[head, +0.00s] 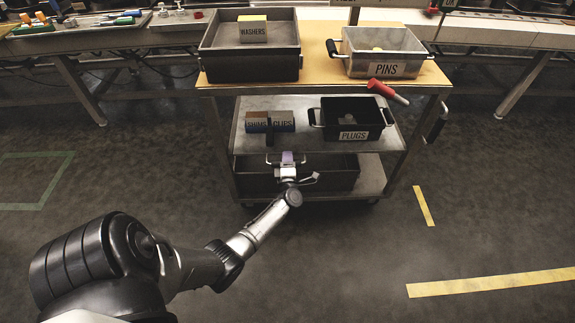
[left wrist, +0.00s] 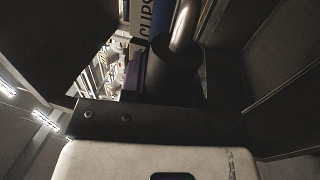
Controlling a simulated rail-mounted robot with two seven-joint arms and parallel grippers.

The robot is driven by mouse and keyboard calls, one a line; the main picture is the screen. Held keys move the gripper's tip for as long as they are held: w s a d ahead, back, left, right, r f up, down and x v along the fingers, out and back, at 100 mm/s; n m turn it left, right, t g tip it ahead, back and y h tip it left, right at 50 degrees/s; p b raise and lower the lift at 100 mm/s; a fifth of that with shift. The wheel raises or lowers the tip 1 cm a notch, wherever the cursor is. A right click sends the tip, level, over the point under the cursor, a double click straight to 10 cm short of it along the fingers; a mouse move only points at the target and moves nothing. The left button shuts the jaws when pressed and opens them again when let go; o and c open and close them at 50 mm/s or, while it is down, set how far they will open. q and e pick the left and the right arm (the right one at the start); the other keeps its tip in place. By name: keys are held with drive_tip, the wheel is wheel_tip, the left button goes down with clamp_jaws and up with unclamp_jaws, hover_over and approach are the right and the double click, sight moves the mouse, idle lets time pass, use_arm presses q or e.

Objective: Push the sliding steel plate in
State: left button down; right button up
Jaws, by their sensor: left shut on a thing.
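The sliding steel plate (head: 255,144) is the middle shelf of a cart and carries a black PLUGS bin (head: 376,115), a SHIMS box (head: 257,121) and a CLIPS box (head: 283,122). My left gripper (head: 287,160) is at the plate's front edge, shut on its handle (head: 270,159). In the left wrist view, the round metal bar of the handle (left wrist: 186,22) runs into the dark fingers, which hide part of it. The CLIPS box (left wrist: 148,20) shows just beyond. My right gripper is not in view.
The cart's top board (head: 320,55) holds a WASHERS bin (head: 249,67) and a PINS bin (head: 350,62). A red-handled bar (head: 385,90) sticks out at the right. A dark bin (head: 335,178) sits on the bottom shelf. The floor in front is clear.

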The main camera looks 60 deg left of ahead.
use_arm(q)
drive_tip(key=shift+w+a+f, duration=0.2)
drive_tip(key=shift+a+f, duration=0.05)
drive_tip(key=shift+a, duration=0.3)
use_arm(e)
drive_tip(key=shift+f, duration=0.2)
use_arm(q)
drive_tip(key=c, duration=1.3)
unclamp_jaws()
drive_tip(key=o, duration=0.5)
drive_tip(key=shift+w+a+r, duration=0.15)
drive_tip(key=shift+a+r, duration=0.05)
drive_tip(key=shift+a, duration=0.05)
drive_tip(key=shift+c, duration=0.2)
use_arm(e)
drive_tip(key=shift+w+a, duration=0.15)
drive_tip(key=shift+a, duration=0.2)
use_arm(q)
drive_tip(key=shift+d, duration=0.15)
